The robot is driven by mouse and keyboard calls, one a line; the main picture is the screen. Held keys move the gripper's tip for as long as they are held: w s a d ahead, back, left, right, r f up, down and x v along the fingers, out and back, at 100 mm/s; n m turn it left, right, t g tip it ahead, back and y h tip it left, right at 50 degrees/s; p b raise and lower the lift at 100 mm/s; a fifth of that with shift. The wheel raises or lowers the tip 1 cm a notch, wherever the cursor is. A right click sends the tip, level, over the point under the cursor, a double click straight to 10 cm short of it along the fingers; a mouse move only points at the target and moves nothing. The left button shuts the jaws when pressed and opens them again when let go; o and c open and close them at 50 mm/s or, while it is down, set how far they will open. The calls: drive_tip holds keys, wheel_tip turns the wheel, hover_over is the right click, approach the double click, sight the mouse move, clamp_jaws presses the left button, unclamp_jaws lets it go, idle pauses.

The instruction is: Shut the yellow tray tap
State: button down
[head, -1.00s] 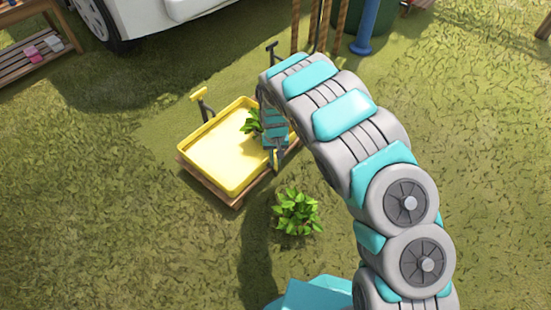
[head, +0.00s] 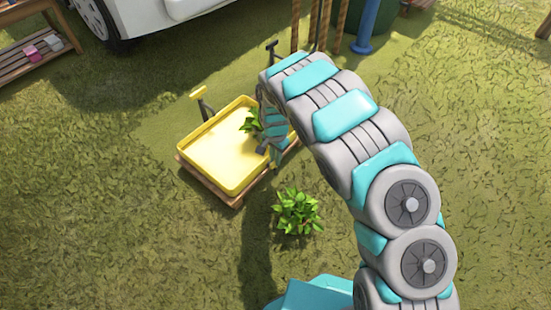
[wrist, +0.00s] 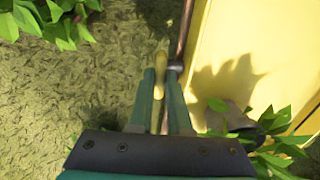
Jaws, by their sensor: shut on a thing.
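The yellow tray (head: 222,165) lies on a wooden base on the grass, and its yellow wall shows at the right in the wrist view (wrist: 218,60). A yellow tap lever (wrist: 161,60), beside a dark fitting (wrist: 174,67) at the tray's edge, lies between my fingers in the wrist view. My gripper (wrist: 160,75) is shut on this lever. In the head view my gripper (head: 276,152) is low at the tray's right front side, and the lever cannot be made out there.
A leafy plant (head: 250,122) is at the tray's right side, and another (head: 297,211) stands on the grass in front. A yellow-topped handle (head: 198,92) rises behind the tray. A white vehicle (head: 180,30) and a wooden shelf (head: 30,60) are farther back. Grass to the left is clear.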

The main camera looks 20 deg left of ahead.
idle(0.4)
drive_tip(key=c, duration=0.9)
unclamp_jaws()
drive_tip(key=shift+o, duration=0.2)
drive_tip(key=shift+r+p, duration=0.4)
drive_tip(key=shift+r, duration=3.5)
